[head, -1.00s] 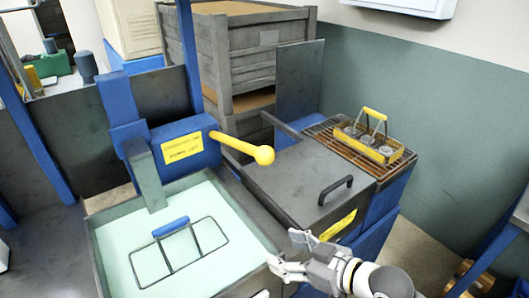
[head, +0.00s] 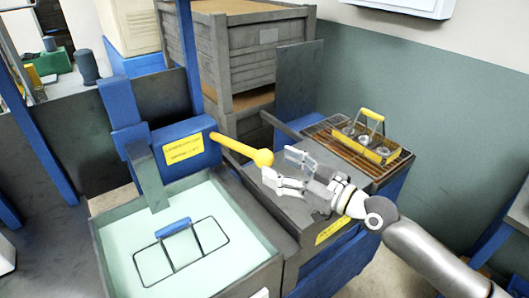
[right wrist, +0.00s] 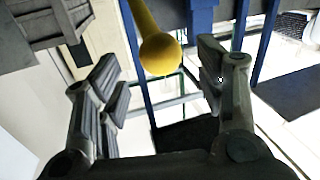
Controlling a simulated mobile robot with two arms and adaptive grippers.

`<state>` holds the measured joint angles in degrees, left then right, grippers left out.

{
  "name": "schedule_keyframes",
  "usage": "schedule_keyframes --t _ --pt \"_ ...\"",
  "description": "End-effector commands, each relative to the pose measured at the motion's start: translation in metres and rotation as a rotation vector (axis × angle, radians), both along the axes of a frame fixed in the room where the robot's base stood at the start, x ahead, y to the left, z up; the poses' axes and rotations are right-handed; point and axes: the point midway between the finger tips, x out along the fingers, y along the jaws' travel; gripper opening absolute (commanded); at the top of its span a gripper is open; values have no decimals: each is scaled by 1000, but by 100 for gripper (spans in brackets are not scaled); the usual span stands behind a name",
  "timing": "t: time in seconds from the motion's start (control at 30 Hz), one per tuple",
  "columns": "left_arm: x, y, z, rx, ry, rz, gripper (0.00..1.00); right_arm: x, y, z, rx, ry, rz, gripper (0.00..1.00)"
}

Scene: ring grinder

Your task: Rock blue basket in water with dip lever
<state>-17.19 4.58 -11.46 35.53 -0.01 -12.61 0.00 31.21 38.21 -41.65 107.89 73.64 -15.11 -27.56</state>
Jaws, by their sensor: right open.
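The blue-handled basket (head: 178,245) sits in the pale water of the open tank (head: 250,275) at the lower left of the head view; its wire frame and blue handle show at the surface. The yellow dip lever (head: 240,148) sticks out to the right from the blue lift housing (head: 185,145) and ends in a ball knob (head: 263,158). My right gripper (head: 281,169) is open, just right of the knob, above the dark lid. In the right wrist view the knob (right wrist: 160,54) lies between the open fingers, toward their far end; no grip on it shows. My left gripper is not in view.
A closed dark lid (head: 290,205) stands right of the tank. Behind it, a yellow basket (head: 368,143) with metal rings rests on a wire rack (head: 335,150). Large grey crates (head: 245,60) stand at the back. A blue post (head: 187,50) rises behind the lift housing.

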Motion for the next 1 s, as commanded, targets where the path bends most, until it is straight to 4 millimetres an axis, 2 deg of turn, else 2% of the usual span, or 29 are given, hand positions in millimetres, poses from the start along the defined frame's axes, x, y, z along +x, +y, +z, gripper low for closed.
schedule_keyframes --t 0.1,0.3,0.73,1.0 --pt "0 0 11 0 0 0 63 13 17 4 3 2 1 63" --pt "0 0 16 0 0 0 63 28 35 1 1 1 1 63" --pt "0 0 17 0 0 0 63 33 42 -1 0 1 1 63" --pt "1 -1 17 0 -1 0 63 33 42 -1 0 1 0 28"
